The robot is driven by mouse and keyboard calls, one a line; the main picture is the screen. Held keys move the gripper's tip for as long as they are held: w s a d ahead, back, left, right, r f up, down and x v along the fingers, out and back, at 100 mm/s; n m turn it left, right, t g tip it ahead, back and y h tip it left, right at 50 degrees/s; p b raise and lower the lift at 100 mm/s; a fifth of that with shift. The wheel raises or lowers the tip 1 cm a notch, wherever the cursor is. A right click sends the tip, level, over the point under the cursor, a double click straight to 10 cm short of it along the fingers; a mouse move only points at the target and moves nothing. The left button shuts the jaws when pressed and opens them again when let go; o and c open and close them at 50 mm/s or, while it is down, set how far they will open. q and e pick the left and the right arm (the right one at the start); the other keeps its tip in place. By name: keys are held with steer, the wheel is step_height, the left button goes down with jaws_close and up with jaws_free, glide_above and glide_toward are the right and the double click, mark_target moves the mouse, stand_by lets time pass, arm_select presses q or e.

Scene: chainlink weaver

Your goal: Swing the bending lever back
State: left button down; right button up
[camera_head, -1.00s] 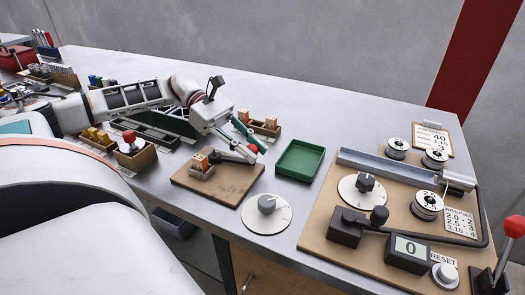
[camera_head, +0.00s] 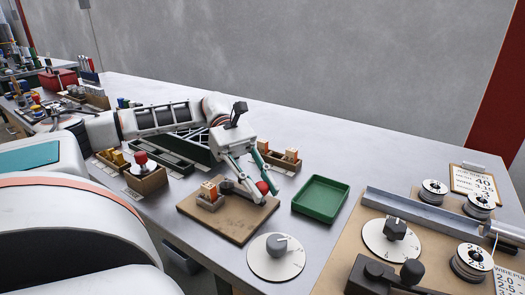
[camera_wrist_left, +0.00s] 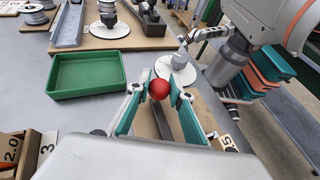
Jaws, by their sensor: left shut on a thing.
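The bending lever (camera_head: 241,191) is a dark arm with a red ball knob (camera_head: 262,187), mounted on a brown board (camera_head: 238,232). It lies across the board's right half, beside a small block with orange-topped pieces (camera_head: 209,194). My left gripper (camera_head: 265,189) comes from above and is shut on the red knob. In the left wrist view the knob (camera_wrist_left: 159,89) sits between the two green-sided fingertips, with the dark bar running below it. The lever's pivot end is partly hidden by the block. My right gripper is not in view.
A green tray (camera_head: 320,199) stands right of the board. A white dial plate (camera_head: 276,258) lies in front. A larger board with spools (camera_head: 472,262), another dial and a metal channel fills the right. A second block with orange pieces (camera_head: 282,160) stands behind my gripper.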

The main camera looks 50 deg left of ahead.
arm_select(q)
steer(key=c, duration=1.8)
jaws_free()
steer(key=shift+s+d, duration=0.15)
steer(key=shift+o, duration=0.2)
steer(key=shift+a+r, duration=0.25)
steer(key=shift+a, duration=0.3)
steer(key=v, duration=1.1)
